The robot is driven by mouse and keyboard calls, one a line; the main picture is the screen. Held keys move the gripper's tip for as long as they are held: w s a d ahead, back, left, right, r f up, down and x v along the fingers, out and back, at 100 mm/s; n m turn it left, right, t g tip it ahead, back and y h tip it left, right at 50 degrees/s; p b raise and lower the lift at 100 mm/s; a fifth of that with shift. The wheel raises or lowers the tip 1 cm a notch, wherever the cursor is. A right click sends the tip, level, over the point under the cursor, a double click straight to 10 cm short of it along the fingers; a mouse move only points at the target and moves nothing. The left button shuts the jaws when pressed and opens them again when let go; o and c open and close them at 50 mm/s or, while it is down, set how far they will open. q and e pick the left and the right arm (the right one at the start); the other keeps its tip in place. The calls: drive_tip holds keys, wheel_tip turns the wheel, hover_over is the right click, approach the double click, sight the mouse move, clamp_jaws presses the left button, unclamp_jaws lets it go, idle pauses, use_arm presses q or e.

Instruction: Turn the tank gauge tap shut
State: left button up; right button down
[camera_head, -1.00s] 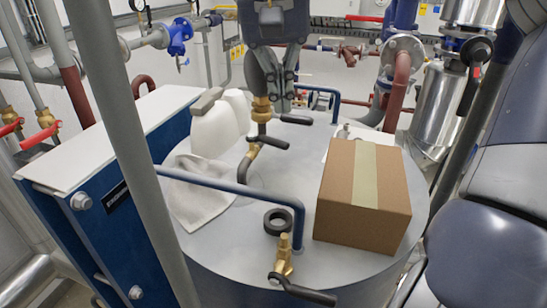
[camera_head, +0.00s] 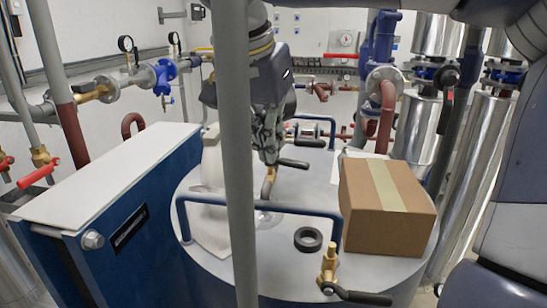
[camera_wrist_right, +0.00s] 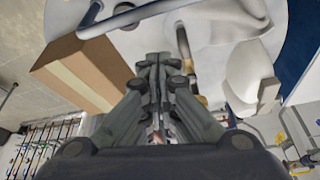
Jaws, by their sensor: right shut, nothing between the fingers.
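My right gripper (camera_head: 268,148) is shut and empty, pointing down over the tank top. It covers much of a brass tap on a bent pipe (camera_head: 268,183). A black lever (camera_head: 293,163) shows just right of the fingers; I cannot tell whether they touch it. In the right wrist view the closed fingers (camera_wrist_right: 152,65) are beside the bent pipe (camera_wrist_right: 183,42), with part of its brass fitting (camera_wrist_right: 202,100) visible. Another brass tap (camera_head: 329,265) with a black lever (camera_head: 362,298) stands at the tank's front. No label shows which is the gauge tap. My left gripper is out of view.
A cardboard box (camera_head: 388,215) stands on the tank top, right of the gripper. A blue rail (camera_head: 270,209) crosses in front, with a black ring (camera_head: 308,239) nearby. A white cloth (camera_head: 208,225) lies left. A grey vertical pipe (camera_head: 236,120) blocks part of the view.

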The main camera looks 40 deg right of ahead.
sight(287, 163)
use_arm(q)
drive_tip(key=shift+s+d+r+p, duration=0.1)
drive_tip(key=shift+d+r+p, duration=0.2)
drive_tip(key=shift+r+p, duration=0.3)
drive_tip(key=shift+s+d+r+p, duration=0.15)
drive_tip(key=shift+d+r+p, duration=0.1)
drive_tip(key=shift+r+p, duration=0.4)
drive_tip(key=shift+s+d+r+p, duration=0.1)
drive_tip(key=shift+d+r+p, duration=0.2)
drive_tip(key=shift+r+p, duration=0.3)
use_arm(e)
drive_tip(key=w+d+f, duration=0.3)
drive_tip(key=d+f, duration=0.4)
drive_tip(key=f, duration=0.1)
drive_tip(key=shift+f, duration=0.35)
